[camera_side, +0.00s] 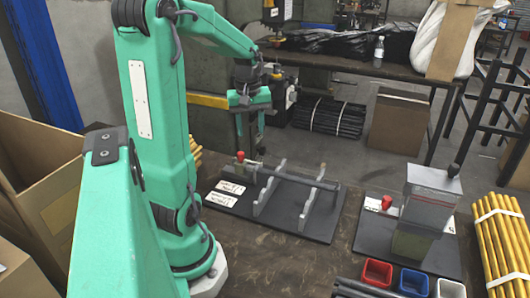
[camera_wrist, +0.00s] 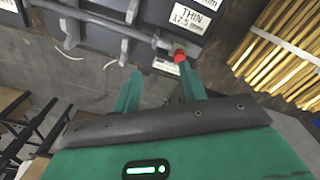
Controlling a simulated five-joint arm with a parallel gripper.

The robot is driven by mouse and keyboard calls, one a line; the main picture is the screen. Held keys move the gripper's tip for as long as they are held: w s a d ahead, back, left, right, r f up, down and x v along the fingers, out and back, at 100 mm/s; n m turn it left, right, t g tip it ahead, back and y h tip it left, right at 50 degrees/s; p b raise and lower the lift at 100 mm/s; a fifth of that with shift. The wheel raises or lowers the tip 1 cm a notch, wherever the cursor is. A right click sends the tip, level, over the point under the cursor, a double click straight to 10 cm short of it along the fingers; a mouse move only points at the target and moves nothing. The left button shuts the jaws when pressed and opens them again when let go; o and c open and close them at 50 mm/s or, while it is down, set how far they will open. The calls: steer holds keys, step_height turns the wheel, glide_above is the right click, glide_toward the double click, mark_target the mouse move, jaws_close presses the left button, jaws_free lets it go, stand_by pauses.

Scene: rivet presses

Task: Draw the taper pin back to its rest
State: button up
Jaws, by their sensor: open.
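In the side view a long grey rod (camera_side: 292,174), which looks like the taper pin, lies across upright grey brackets (camera_side: 270,190) on a black base plate (camera_side: 300,229). A small red knob (camera_side: 240,156) stands at its left end, and the wrist view shows it too (camera_wrist: 180,56). My gripper (camera_side: 253,150) is open and empty over that end, pointing down. In the wrist view its fingers (camera_wrist: 160,70) are spread, and the red knob sits just beyond the right fingertip. I cannot tell whether they touch. The rod (camera_wrist: 110,27) runs up-left from the knob there.
White labels (camera_side: 226,194) lie on the plate's left, one reading THIN 17.5 mm (camera_wrist: 189,17). To the right stands a grey press block (camera_side: 430,195) with another red knob (camera_side: 386,202). Coloured bins (camera_side: 377,272) and yellow rods (camera_side: 500,240) are at the front right.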

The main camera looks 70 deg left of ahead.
mark_target(240, 153)
steer(key=a, duration=0.1)
steer(key=s+a+f+n, duration=0.1)
steer(key=a, duration=0.1)
steer(key=s+a+f+n, duration=0.1)
steer(key=shift+a+g+h, duration=0.15)
steer(key=shift+g+h, duration=0.15)
steer(key=shift+f, duration=0.1)
steer(key=shift+f, duration=3.8)
jaws_close()
